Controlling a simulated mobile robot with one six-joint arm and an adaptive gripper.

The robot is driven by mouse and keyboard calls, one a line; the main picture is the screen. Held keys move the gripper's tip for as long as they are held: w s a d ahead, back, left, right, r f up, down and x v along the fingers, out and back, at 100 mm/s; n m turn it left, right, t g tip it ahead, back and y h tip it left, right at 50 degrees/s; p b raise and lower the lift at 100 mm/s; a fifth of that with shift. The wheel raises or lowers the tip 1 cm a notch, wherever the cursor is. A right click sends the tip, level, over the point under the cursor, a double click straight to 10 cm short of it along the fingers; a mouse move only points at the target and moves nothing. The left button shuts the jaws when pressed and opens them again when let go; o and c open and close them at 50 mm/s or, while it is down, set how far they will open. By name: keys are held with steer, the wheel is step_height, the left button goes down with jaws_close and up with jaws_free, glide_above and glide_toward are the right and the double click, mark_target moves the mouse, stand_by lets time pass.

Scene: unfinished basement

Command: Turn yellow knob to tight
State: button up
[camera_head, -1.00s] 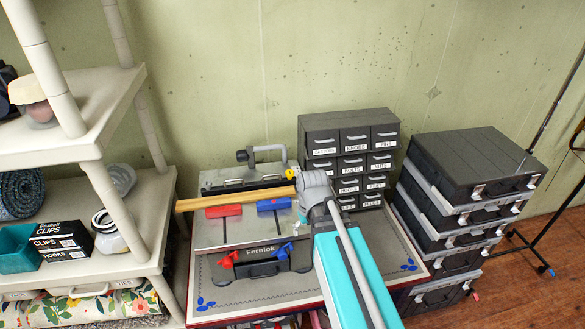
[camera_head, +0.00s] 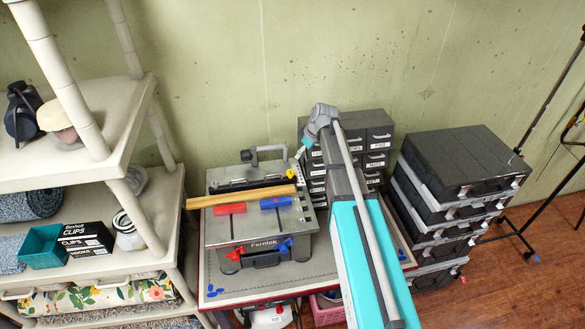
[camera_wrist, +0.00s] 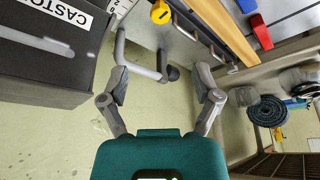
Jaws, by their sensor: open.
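The yellow knob (camera_head: 290,173) is small and sits at the back right of the Fernlok machine (camera_head: 222,228), near the right end of a wooden bar (camera_head: 242,196). In the wrist view the yellow knob (camera_wrist: 160,12) is at the top edge, beyond my fingertips. My gripper (camera_head: 301,153) is just above and right of the knob in the head view, small and partly unclear. In the wrist view my gripper (camera_wrist: 162,76) is open with fingers wide apart. A grey bent handle (camera_wrist: 140,68) with a dark end shows between the fingers, and nothing is held.
Red (camera_head: 230,209) and blue (camera_head: 275,202) blocks lie in front of the bar. Red and blue knobs are on the machine's front. A dark drawer cabinet (camera_head: 378,133) stands close at right; in the wrist view it is at left. A shelf (camera_head: 130,118) stands left, stacked cases (camera_head: 465,165) right.

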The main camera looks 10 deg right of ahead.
mark_target(291, 172)
steer(key=shift+f, duration=0.2)
steer(key=b+x, duration=1.3)
steer(key=shift+a+f, duration=0.1)
steer(key=shift+f, duration=0.15)
stand_by(0.7)
steer(key=c, duration=1)
jaws_close()
